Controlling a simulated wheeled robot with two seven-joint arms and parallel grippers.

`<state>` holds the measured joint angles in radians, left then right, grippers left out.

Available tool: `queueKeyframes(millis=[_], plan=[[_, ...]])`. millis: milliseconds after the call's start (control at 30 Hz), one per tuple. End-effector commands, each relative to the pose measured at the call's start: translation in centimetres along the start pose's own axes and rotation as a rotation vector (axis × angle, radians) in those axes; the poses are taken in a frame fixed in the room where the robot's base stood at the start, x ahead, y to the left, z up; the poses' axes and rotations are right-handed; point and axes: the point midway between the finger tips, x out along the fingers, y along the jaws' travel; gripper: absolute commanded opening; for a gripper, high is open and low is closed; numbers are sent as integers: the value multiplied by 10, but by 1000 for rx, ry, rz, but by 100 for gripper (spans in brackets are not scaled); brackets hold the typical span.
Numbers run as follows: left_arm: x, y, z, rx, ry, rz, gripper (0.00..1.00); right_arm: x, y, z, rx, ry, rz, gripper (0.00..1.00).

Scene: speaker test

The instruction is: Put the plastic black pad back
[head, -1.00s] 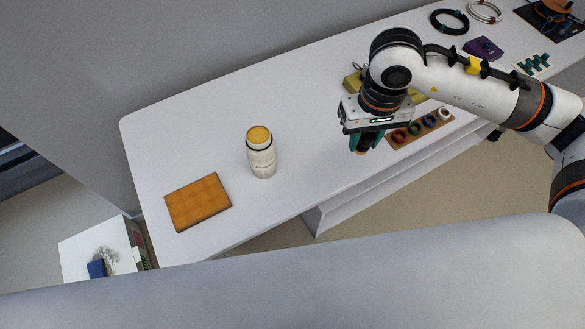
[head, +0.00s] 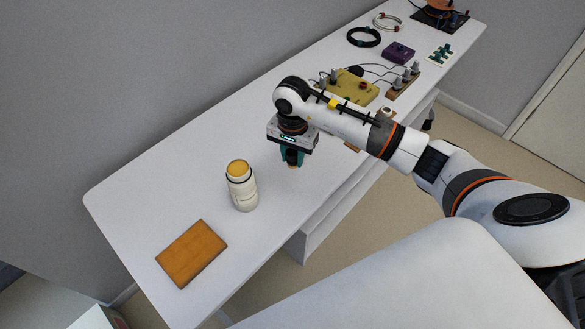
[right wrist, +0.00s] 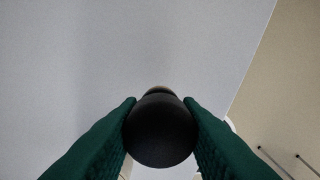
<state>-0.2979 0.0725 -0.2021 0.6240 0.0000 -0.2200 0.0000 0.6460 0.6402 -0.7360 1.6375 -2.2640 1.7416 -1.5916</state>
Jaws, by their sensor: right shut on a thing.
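My right gripper (head: 292,158) hangs above the white table (head: 150,190), to the right of the white canister. Its dark green fingers are shut on a black rounded thing (right wrist: 160,138), which fills the gap between them in the right wrist view. A small pale tip shows at its far end. I cannot tell for sure whether it is the plastic black pad; the fingers hide its sides. My left gripper is not in view.
A white canister (head: 243,193) with a yellow top stands left of the gripper. An orange-brown slab (head: 192,253) lies nearer the left end. A yellow box (head: 352,90), a purple box (head: 398,52) and cables are farther right. The table's left part is mostly clear.

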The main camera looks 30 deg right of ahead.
Motion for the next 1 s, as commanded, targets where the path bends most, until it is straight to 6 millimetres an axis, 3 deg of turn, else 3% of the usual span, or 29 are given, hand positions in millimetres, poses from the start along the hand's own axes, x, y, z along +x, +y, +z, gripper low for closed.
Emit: queueKeyframes(millis=[467,833,867,1000], plan=[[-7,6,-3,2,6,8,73,52,0,-1,-3,2,0,13],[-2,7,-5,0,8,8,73,58,0,0,-5,-1,2,13],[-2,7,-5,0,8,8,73,58,0,0,-5,-1,2,32],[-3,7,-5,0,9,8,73,57,0,0,-4,-1,2,53]])
